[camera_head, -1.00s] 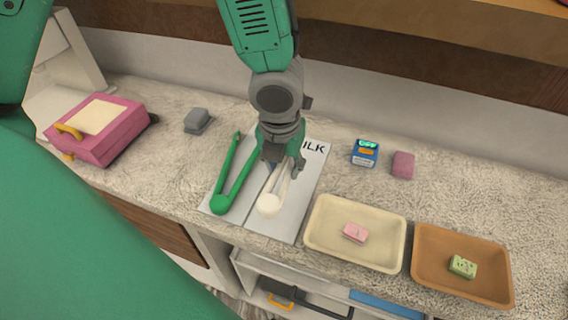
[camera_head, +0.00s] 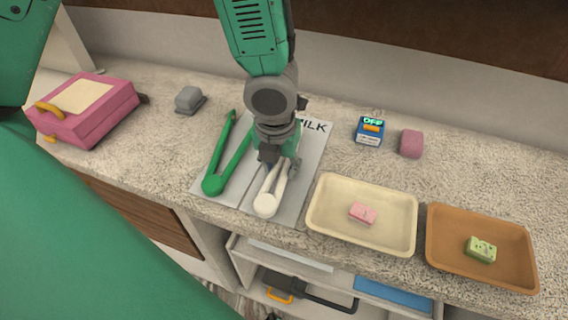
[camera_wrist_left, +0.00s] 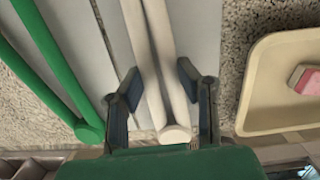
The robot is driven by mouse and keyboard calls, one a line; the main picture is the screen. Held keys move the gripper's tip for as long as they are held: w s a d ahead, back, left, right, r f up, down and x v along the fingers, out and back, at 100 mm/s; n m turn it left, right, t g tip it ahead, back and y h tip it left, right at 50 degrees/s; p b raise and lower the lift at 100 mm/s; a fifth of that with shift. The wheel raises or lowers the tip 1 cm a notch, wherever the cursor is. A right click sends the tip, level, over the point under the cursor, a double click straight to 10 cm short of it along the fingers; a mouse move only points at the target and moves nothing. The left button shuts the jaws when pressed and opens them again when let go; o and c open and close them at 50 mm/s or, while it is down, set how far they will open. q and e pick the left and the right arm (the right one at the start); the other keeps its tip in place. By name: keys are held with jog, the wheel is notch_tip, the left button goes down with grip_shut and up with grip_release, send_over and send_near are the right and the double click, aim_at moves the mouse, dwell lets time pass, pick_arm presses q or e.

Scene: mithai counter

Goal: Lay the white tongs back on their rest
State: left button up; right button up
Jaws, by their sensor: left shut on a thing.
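The white tongs (camera_head: 265,205) lie lengthwise over the right part of a grey panel rest marked "ILK" (camera_head: 311,150), pivot end toward the counter's front edge. My left gripper (camera_head: 274,162) reaches down from above, shut on the arms of the white tongs. In the left wrist view its fingers (camera_wrist_left: 160,88) stand on either side of the tong arms (camera_wrist_left: 150,60). The far tong ends are hidden by the gripper in the head view. I cannot tell whether the tongs touch the panel. My right gripper is not in view.
Green tongs (camera_head: 213,185) lie on the panel to the left. A cream tray (camera_head: 319,215) with a pink sweet and a brown tray (camera_head: 440,245) with a green sweet stand right. A blue box (camera_head: 369,131), pink block (camera_head: 411,144), grey object (camera_head: 189,99) and pink case (camera_head: 85,115) stand around.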

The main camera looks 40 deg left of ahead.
pick_arm(q)
jog(key=o, duration=1)
jog(key=shift+a, duration=0.35)
jog(key=o, duration=0.6)
jog(key=shift+a+f, duration=0.1)
jog(key=shift+a, duration=0.25)
jog(key=shift+c, duration=0.2)
jog(key=shift+a+f, duration=0.1)
jog(key=shift+a, duration=0.1)
jog(key=o, duration=0.6)
jog(key=shift+d, duration=0.15)
jog(key=shift+c, duration=0.2)
jog(key=shift+d+r, duration=0.2)
jog(key=shift+d, duration=0.5)
jog(key=shift+d+r, duration=0.1)
jog(key=shift+r, duration=0.05)
notch_tip(320, 180, up, 11)
jog(key=s, duration=0.1)
jog(key=shift+a+r, duration=0.15)
jog(key=shift+a, duration=0.1)
